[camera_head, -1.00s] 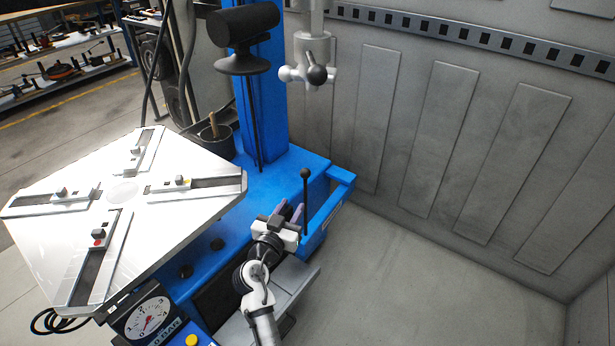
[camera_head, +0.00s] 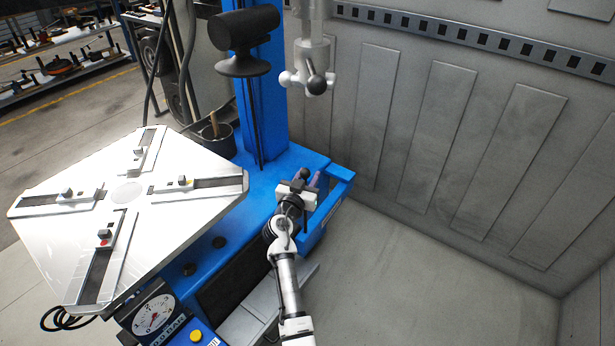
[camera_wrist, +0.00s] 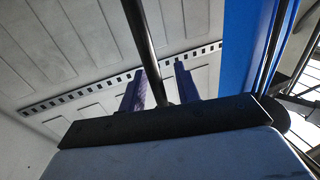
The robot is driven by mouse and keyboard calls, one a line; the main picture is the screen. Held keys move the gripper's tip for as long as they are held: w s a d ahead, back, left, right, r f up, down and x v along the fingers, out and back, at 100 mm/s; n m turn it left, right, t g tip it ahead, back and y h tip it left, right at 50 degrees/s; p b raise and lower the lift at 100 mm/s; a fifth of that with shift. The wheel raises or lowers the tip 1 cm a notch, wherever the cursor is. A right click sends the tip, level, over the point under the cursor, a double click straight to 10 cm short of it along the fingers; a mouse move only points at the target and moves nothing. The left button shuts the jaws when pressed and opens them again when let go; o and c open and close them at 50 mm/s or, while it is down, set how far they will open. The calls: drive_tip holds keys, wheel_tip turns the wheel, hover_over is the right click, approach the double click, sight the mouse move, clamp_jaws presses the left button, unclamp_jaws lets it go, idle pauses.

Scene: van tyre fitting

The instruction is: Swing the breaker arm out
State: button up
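The blue frame piece (camera_head: 340,190) at the right side of the tyre machine looks like the breaker arm; it lies close along the machine's side. A black handle with a ball knob (camera_head: 303,174) stands up by it, mostly hidden behind my gripper in the head view. My gripper (camera_head: 313,179) is at this handle, its purple fingers pointing away toward the wall. In the wrist view the handle's black rod (camera_wrist: 146,45) runs down between the two spread fingers (camera_wrist: 160,88), with a visible gap to the right finger. The rod's lower end is hidden behind the gripper body.
The white turntable (camera_head: 128,215) with its clamps is on the left. A blue column (camera_head: 262,110) and a mounting head on a grey post (camera_head: 312,75) rise behind. A pressure gauge (camera_head: 153,314) is at the front. The floor on the right (camera_head: 430,270) is clear.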

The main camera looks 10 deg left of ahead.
clamp_jaws()
idle(0.3)
